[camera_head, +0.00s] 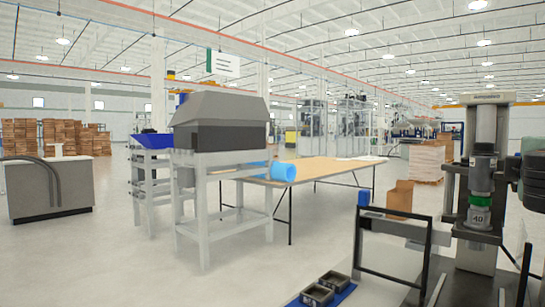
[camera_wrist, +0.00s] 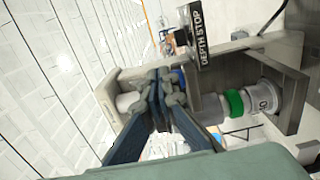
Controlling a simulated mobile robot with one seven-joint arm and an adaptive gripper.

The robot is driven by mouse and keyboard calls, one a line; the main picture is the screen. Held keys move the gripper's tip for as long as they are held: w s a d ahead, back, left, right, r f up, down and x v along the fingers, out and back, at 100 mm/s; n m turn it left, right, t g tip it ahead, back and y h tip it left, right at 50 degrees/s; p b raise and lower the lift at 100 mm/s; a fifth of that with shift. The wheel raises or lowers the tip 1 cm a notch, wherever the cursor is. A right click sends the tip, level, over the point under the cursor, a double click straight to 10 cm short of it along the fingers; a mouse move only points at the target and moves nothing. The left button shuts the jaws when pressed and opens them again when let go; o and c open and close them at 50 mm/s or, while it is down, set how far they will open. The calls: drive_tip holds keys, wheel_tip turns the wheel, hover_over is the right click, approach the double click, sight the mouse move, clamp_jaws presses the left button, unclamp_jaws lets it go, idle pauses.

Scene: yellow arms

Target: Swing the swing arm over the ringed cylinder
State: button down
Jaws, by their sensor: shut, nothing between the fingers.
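The ringed cylinder (camera_head: 481,178) is a grey upright body with a green ring and a white "40" collar at its lower end, at the right of the head view. In the wrist view its green ring (camera_wrist: 235,103) lies right of my fingers. A dark bar (camera_head: 405,231) extends to the left at a lower height, with a blue piece near its end; I cannot tell for sure that it is the swing arm. My gripper (camera_wrist: 165,76) is shut and empty, its fingertips in front of the grey machine; contact cannot be told. My grey-green gripper body fills the lower wrist view.
A "DEPTH STOP" plate (camera_wrist: 201,38) stands close beyond my fingers. Black frame posts (camera_head: 358,240) flank the machine. Two small dark trays (camera_head: 318,294) sit on a blue mat at the bottom. A wooden-topped table (camera_head: 325,168) stands behind, with open floor before it.

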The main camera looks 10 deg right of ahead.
drive_tip(key=shift+f, duration=0.1)
drive_tip(key=v, duration=1.2)
idle(0.4)
